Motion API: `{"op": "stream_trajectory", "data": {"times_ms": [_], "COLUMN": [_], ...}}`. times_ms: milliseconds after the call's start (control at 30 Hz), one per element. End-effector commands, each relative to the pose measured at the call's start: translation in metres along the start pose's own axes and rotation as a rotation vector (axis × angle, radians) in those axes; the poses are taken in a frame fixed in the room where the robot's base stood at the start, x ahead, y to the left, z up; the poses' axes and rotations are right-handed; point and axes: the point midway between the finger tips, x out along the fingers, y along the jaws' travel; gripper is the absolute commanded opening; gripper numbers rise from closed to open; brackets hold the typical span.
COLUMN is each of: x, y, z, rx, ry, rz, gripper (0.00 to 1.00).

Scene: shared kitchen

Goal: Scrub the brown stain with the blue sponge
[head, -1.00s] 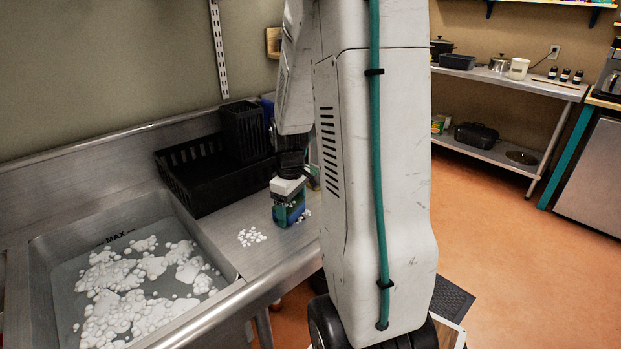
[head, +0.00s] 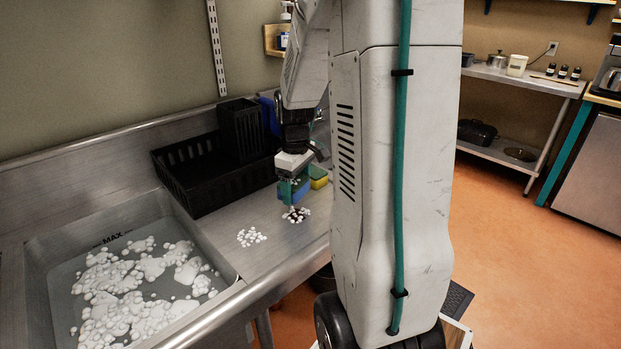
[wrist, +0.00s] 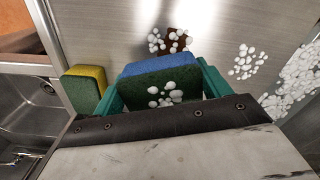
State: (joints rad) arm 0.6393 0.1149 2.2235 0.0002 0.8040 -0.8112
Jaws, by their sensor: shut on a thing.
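My gripper (head: 292,196) is shut on the blue sponge (head: 285,188), just above the metal counter. In the wrist view the blue sponge (wrist: 160,66) sits between my teal fingers, and white foam clings to its dark green face. The brown stain (head: 296,217) is a small dark patch on the counter, partly covered by white foam, just below my gripper. It also shows in the wrist view (wrist: 176,36), beyond the blue edge of the sponge. The sponge appears clear of the stain.
A yellow and green sponge (head: 319,178) stands on the counter close behind my gripper. A foam patch (head: 251,237) lies to the left. A black rack (head: 208,178) stands behind it, and a sink (head: 60,262) with foamy water is at the left.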

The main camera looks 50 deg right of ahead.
Motion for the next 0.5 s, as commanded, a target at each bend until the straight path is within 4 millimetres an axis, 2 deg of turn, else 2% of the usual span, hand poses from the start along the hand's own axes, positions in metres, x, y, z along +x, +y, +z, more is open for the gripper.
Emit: {"op": "stream_trajectory", "data": {"times_ms": [300, 500], "x": [-0.023, -0.031], "y": [-0.003, -0.004], "z": [-0.003, -0.003], "rx": [-0.006, -0.009], "ry": [0.002, 0.001], "rz": [0.002, 0.001], "gripper": [0.36, 0.36]}}
